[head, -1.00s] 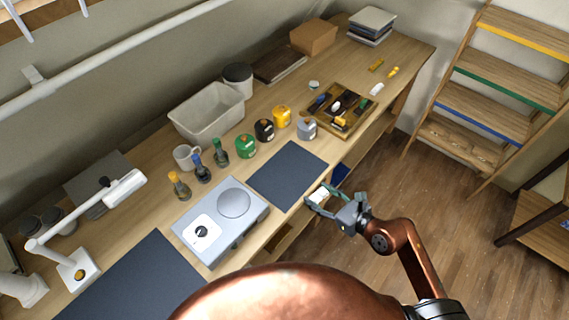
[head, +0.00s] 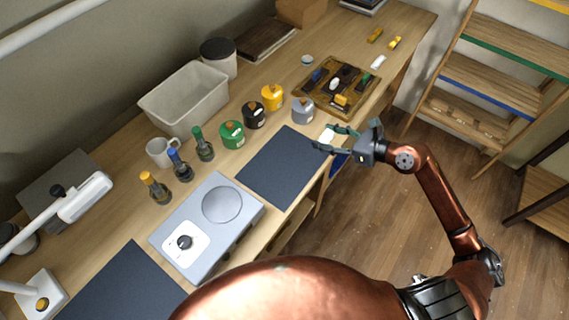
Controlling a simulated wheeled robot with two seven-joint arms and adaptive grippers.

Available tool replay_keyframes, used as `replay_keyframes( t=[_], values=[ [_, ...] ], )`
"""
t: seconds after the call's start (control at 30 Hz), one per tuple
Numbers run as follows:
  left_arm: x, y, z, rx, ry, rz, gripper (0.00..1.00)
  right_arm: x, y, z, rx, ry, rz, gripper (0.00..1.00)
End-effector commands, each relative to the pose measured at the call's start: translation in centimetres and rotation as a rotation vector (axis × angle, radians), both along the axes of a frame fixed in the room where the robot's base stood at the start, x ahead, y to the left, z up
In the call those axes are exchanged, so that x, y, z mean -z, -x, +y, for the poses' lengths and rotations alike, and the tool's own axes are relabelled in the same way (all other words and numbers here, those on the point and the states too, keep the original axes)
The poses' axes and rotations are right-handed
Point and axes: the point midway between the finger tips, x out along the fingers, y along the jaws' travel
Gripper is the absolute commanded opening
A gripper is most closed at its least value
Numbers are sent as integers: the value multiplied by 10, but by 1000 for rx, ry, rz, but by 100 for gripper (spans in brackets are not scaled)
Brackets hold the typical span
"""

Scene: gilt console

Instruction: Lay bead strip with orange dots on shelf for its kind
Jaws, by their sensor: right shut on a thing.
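My right gripper (head: 323,139) is shut on a small white piece (head: 327,134), held above the desk's front edge, just right of the dark mat. Its fingers partly hide the piece, and I cannot make out orange dots on it. A wooden ladder shelf stands at the right. It has a green-edged shelf (head: 513,54), a blue-edged shelf (head: 482,99) below it, and a yellow edge (head: 552,5) at the top of the view. The right gripper is left of this shelf unit and apart from it. My left gripper is not in view.
A wooden tray (head: 311,99) with small coloured pieces lies on the desk behind the gripper. Several coloured pots, bottles, a grey bin (head: 184,98) and a hotplate (head: 207,226) stand further left. The dark mat (head: 283,167) is bare. Open floor lies between desk and shelves.

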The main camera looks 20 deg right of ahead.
Motion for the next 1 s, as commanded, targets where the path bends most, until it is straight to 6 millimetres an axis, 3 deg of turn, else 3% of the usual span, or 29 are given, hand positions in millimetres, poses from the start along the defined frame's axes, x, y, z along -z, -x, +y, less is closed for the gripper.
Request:
replay_keyframes(
  t=[0.07, 0.17, 0.33, 0.5, 0.67, 0.87, 1.0],
  values=[
    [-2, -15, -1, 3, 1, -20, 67, 4, -3, 19, -5, -5, -4, 22],
    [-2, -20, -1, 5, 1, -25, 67, 14, -8, 43, -6, -6, -4, 22],
    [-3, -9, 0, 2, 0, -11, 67, 32, -17, 83, -6, -6, -4, 22],
    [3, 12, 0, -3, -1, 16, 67, 67, -22, 106, -3, -6, 2, 22],
    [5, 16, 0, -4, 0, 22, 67, 81, -25, 118, -3, -4, 0, 22],
    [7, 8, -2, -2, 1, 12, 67, 92, -26, 126, -2, -3, 0, 22],
    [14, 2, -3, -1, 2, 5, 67, 115, -26, 128, -2, -2, 3, 22]
  ],
)
